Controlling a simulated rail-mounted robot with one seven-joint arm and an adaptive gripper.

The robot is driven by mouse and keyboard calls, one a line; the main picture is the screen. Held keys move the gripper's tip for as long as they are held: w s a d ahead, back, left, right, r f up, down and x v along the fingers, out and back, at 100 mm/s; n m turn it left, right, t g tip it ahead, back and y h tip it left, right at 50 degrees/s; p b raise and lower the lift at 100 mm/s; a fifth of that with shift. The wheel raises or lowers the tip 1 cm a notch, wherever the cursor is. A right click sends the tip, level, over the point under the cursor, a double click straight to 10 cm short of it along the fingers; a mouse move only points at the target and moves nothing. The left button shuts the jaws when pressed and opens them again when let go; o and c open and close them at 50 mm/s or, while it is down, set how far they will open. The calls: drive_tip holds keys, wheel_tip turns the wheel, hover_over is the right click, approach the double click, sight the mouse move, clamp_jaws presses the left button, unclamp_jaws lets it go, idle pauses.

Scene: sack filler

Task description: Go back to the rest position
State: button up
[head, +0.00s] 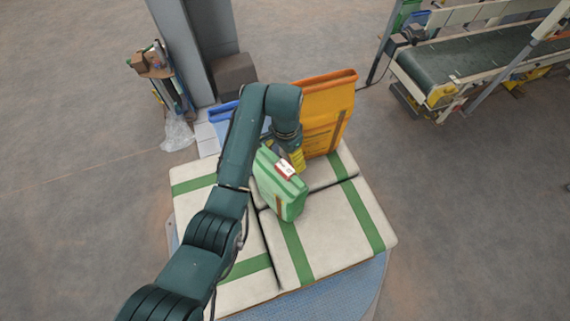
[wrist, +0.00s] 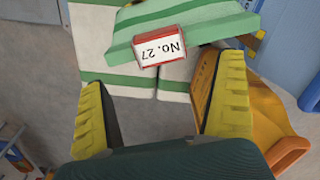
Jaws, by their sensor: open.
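My gripper (head: 296,158) is open, with its yellow fingers pointing down beside the green sack (head: 278,192). In the wrist view, the two fingers of my gripper (wrist: 163,84) are spread wide with nothing held between them. The green sack (wrist: 205,27) lies beyond the fingertips there. Its red-framed label (wrist: 160,48) reads "No. 27" upside down. In the head view the green sack rests on white sacks with green stripes (head: 325,230). I cannot tell whether a finger touches the green sack.
An orange sack (head: 328,112) stands upright close behind my gripper. A blue platform (head: 320,295) lies under the white sacks. A grey column (head: 188,50) and a bin stand at the back left, and a conveyor (head: 465,60) at the upper right. The floor at right is clear.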

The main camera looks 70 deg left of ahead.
drive_tip(key=shift+r, duration=1.9)
drive_tip(key=w+d+r+m+t+p, duration=0.1)
drive_tip(key=w+d+r+m+p, duration=0.15)
drive_tip(key=w+d, duration=0.55)
drive_tip(key=w+d+r+m+t+p, duration=0.1)
drive_tip(key=w+d+m, duration=0.25)
drive_tip(key=d, duration=0.75)
drive_tip(key=w+d+r+m+t+y+p, duration=0.1)
drive_tip(key=w+d+r+t, duration=0.25)
drive_tip(key=d+r, duration=0.4)
drive_tip(key=w+d+r+t+p, duration=0.1)
drive_tip(key=w+d+r+t, duration=0.25)
drive_tip(key=d+r, duration=0.35)
drive_tip(key=s+d+r+t, duration=0.2)
drive_tip(key=d+r+t, duration=0.3)
drive_tip(key=d+r, duration=0.45)
drive_tip(key=s+r+n+t, duration=0.1)
drive_tip(key=s+r+t, duration=0.1)
drive_tip(key=r, duration=0.4)
drive_tip(key=s+r+t+h, duration=0.1)
drive_tip(key=s+r+t, duration=0.2)
drive_tip(key=r, duration=0.4)
drive_tip(key=s+r+n+t, duration=0.1)
drive_tip(key=s+r+t, duration=0.2)
drive_tip(key=r, duration=0.4)
drive_tip(key=shift+s+d+n+p, duration=0.3)
drive_tip(key=shift+s+d+p, duration=0.05)
drive_tip(key=shift+s, duration=0.15)
drive_tip(key=shift+r+h, duration=0.1)
drive_tip(key=shift+h, duration=0.3)
